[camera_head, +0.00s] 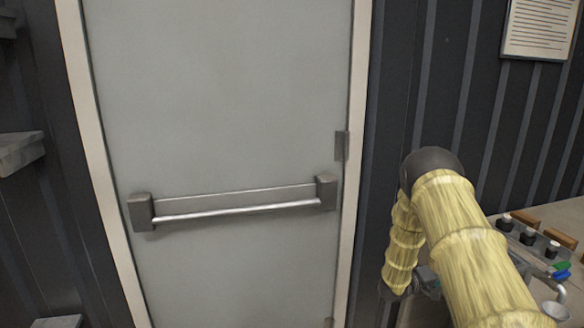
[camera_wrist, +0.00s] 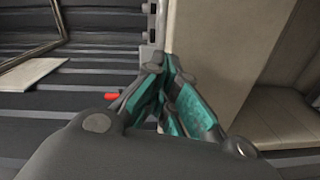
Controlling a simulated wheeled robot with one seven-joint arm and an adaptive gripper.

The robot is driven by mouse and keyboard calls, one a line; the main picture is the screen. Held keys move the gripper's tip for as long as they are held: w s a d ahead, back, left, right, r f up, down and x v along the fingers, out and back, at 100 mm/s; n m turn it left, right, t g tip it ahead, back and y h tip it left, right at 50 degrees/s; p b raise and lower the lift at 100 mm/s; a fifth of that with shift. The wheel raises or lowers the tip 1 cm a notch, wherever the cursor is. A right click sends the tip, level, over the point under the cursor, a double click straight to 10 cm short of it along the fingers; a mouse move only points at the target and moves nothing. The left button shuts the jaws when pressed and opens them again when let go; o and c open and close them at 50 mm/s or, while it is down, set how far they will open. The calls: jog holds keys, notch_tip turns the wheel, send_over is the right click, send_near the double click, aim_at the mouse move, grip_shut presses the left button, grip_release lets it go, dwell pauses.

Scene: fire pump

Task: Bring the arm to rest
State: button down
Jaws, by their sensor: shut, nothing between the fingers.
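My arm, in a yellowish sleeve with a dark elbow, rises at the right of the head view and bends back down in front of the dark ribbed wall. My gripper shows in the wrist view (camera_wrist: 168,62), with dark fingers and teal pads. Its fingertips are together and nothing is between them. In the head view my gripper is mostly hidden behind the arm; only a grey part shows by the sleeve's lower end.
A grey door (camera_head: 220,110) with a metal push bar (camera_head: 235,208) fills the middle left. A bench (camera_head: 565,215) with bottles and small tools stands at the right, close to my arm. A paper notice (camera_head: 540,28) hangs above. Grey shelves (camera_head: 18,152) jut in at the left.

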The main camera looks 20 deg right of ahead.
jog(key=s+a+f+n+t+y, duration=0.3)
jog(key=a+f+t+y, duration=0.25)
jog(key=a+f, duration=0.9)
jog(key=s+a+f+y, duration=0.3)
jog(key=s+a+f, duration=0.1)
jog(key=a, duration=0.3)
jog(key=s+a+f+y, duration=0.2)
jog(key=s+a+f, duration=0.25)
jog(key=a, duration=0.35)
jog(key=s+a+g+y, duration=0.2)
jog(key=s+a+y, duration=0.1)
jog(key=s+a, duration=0.7)
jog(key=s+a+f+g+y, duration=0.1)
jog(key=s+a+g+y, duration=0.2)
jog(key=s+a, duration=0.6)
jog(key=s+y, duration=0.1)
jog(key=s, duration=0.8)
jog(key=shift+a+f+m, duration=0.2)
jog(key=shift+a+m, duration=0.15)
jog(key=shift+m, duration=0.05)
jog(key=shift+g, duration=0.25)
